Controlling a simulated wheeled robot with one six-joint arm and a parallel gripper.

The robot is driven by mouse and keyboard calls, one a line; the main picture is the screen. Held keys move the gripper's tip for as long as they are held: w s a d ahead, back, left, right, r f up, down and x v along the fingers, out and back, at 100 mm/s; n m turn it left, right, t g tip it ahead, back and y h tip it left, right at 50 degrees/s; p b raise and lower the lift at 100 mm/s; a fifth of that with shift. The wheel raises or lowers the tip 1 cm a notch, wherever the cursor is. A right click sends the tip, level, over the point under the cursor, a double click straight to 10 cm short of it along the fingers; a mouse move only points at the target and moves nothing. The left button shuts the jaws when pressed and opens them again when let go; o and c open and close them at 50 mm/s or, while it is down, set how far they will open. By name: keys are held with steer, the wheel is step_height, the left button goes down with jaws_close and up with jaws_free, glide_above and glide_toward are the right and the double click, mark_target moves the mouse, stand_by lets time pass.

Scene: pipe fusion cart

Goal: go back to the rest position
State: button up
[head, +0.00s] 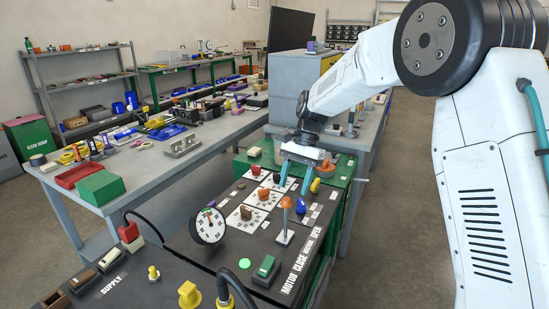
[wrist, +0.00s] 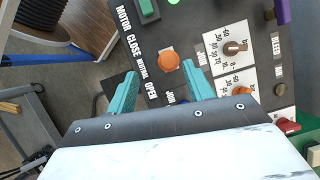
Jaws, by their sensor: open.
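My gripper (head: 295,184) is over the far part of the dark control panel (head: 222,262), pointing down. Its two teal fingers are apart with nothing between them. In the wrist view the open fingertips (wrist: 159,68) show above the panel. The orange-topped lever (head: 286,203) stands close in front of the gripper; its round orange top (wrist: 168,61) appears near the gap between the fingertips in the wrist view. I cannot tell whether a finger touches anything on the panel.
Dial knobs on white plates (head: 240,217), a round gauge (head: 208,226) and a green switch (head: 266,268) are on the panel. A blue knob (head: 300,206) stands near the fingers. A grey bench (head: 160,170) with trays is at left. Open floor (head: 400,190) lies to the right.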

steer(key=s+d+r+n+t, duration=0.1)
steer(key=s+d+r, duration=0.25)
steer(key=s, duration=0.25)
steer(key=s+d+r+n+t+h, duration=0.1)
steer(key=s+d+r, duration=0.2)
steer(key=s+r, duration=0.25)
steer(key=s+d+r+n+t, duration=0.1)
steer(key=s+d+r+n, duration=0.15)
steer(key=s, duration=0.45)
steer(key=s+d+f+n+t+h, duration=0.1)
steer(key=s+d, duration=0.2)
steer(key=s, duration=0.6)
steer(key=s+d+f+n+t+h, duration=0.1)
steer(key=s+d+n, duration=0.1)
steer(key=s, duration=0.8)
steer(key=shift+s+d+f, duration=0.15)
steer(key=shift+s+d, duration=0.1)
steer(key=shift+d, duration=0.6)
